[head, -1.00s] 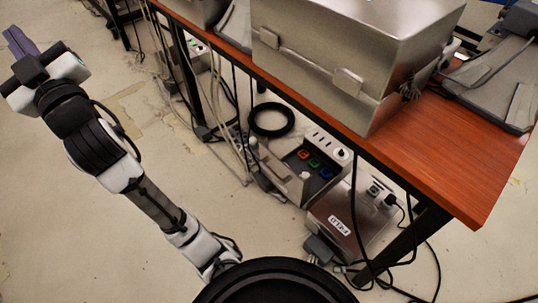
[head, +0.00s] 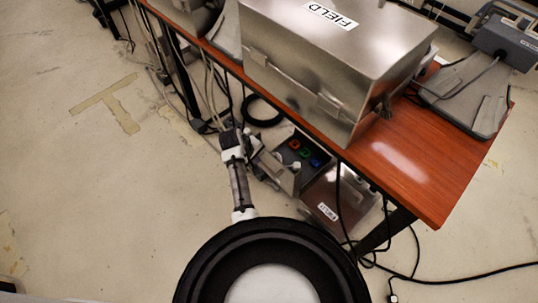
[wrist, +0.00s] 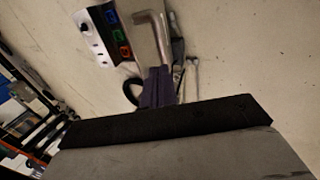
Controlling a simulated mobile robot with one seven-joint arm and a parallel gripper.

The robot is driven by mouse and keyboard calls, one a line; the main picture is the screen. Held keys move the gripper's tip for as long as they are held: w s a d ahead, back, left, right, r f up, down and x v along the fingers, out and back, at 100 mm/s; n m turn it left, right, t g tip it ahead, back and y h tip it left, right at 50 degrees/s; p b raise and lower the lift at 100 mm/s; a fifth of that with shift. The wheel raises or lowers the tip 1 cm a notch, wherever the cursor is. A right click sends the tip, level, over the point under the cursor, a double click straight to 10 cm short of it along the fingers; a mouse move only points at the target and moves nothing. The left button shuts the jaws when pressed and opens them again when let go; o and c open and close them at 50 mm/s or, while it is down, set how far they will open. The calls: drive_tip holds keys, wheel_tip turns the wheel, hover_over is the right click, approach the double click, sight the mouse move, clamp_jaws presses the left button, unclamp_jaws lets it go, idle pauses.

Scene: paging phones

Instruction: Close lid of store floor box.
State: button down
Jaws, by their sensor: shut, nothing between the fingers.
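Under the table, a floor box (head: 303,153) with red, green and blue sockets shows in the head view; its grey lid (head: 277,171) stands raised along its left side. A second floor unit with a metal cover (head: 333,197) is beside it. Its small white label is too blurred to read, so I cannot tell which is the store box. In the wrist view the coloured sockets (wrist: 117,35) and the lid's bent metal edge (wrist: 153,38) show. My gripper (wrist: 157,80), purple and shut, is empty close to that edge; contact is unclear.
The red-brown table (head: 400,165) overhangs both floor units. On it are a metal case labelled FIELD (head: 320,65) and grey equipment (head: 470,95). A black cable coil (head: 262,110) and loose cables lie under it. The floor at left (head: 60,180) is clear.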

drive_tip(key=x, duration=0.3)
drive_tip(key=w+b+x, duration=0.1)
drive_tip(key=x, duration=0.1)
drive_tip(key=d+x, duration=0.1)
drive_tip(key=x, duration=0.2)
drive_tip(key=shift+w+d, duration=0.15)
drive_tip(key=shift+w, duration=0.15)
drive_tip(key=shift+w+d+r, duration=0.15)
drive_tip(key=shift+w+d, duration=0.45)
drive_tip(key=shift+d, duration=0.05)
